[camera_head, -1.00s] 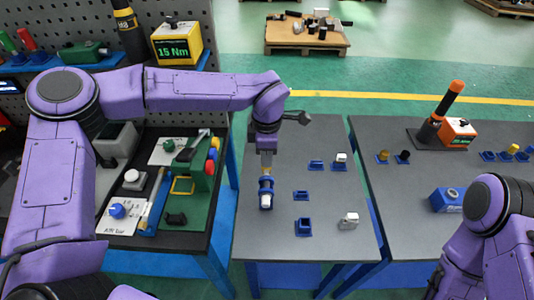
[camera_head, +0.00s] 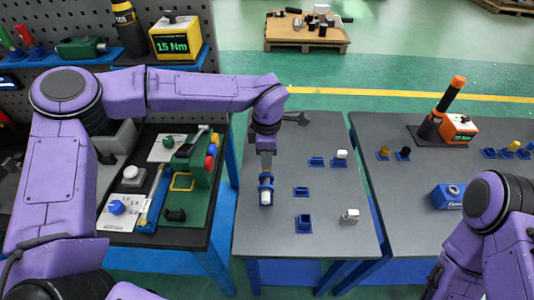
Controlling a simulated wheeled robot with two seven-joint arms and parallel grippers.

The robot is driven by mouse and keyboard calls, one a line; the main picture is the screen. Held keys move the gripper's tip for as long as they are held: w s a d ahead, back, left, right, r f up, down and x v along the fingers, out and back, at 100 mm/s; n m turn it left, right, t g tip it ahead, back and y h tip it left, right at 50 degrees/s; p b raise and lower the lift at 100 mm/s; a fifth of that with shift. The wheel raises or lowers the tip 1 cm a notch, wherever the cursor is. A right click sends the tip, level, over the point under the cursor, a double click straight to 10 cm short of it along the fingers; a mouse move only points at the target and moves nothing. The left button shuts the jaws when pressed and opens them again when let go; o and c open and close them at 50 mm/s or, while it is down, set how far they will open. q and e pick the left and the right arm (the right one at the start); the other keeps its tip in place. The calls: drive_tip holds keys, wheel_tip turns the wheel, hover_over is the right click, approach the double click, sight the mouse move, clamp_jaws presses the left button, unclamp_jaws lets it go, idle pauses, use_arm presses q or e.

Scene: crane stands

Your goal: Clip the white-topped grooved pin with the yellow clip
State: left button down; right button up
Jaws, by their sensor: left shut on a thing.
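A white-topped pin (camera_head: 265,198) stands in a blue stand (camera_head: 266,181) at the left of the middle grey table. My left gripper (camera_head: 266,170) points down right at the far side of this pin and is shut. The yellow clip is at its fingertips but is largely hidden now; whether it touches the pin I cannot tell. My right arm shows at the lower right, its gripper out of view.
The middle table (camera_head: 270,230) also bears several blue stands, one with a white-topped piece (camera_head: 341,155), and a loose white piece (camera_head: 349,216). The right table (camera_head: 400,200) holds an orange and black tool (camera_head: 443,115) and a blue block (camera_head: 447,197).

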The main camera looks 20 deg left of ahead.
use_arm(q)
drive_tip(key=shift+f+b, duration=0.3)
drive_tip(key=shift+f, duration=0.65)
drive_tip(key=c, duration=1)
unclamp_jaws()
drive_tip(key=shift+c, duration=0.2)
drive_tip(key=shift+r, duration=0.15)
wheel_tip(320, 180, up, 5)
drive_tip(key=p, duration=0.5)
